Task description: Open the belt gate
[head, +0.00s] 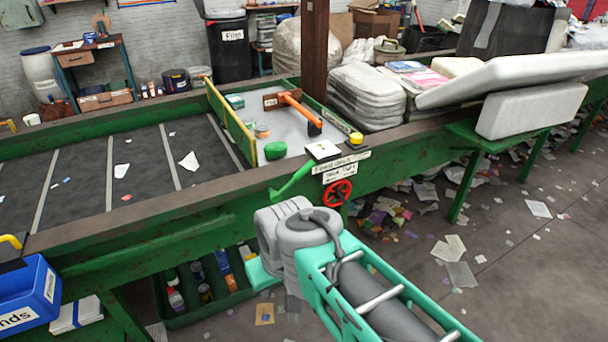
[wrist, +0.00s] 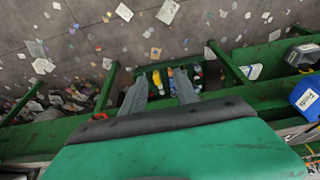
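A yellow-and-green board (head: 231,122) stands upright across the belt (head: 140,172) and looks like the gate; it appears closed. A red handwheel (head: 337,193) is on the green side beam under a white sign (head: 340,167) whose words look like "Feed gate" and a turning note. A green lever (head: 291,181) sticks out left of the sign. A small red piece (wrist: 100,117) in the wrist view may be the wheel. My gripper (wrist: 160,78) is open and empty, with its two grey fingers apart. In the head view my arm hides the fingers, below and left of the wheel.
Pale surface behind the board holds an orange-handled tool (head: 299,109) and a green lump (head: 275,150). A yellow button (head: 356,139) sits by the sign. A green crate of bottles (head: 202,292) is under the belt. A blue bin (head: 28,292) stands left. Litter covers the floor right.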

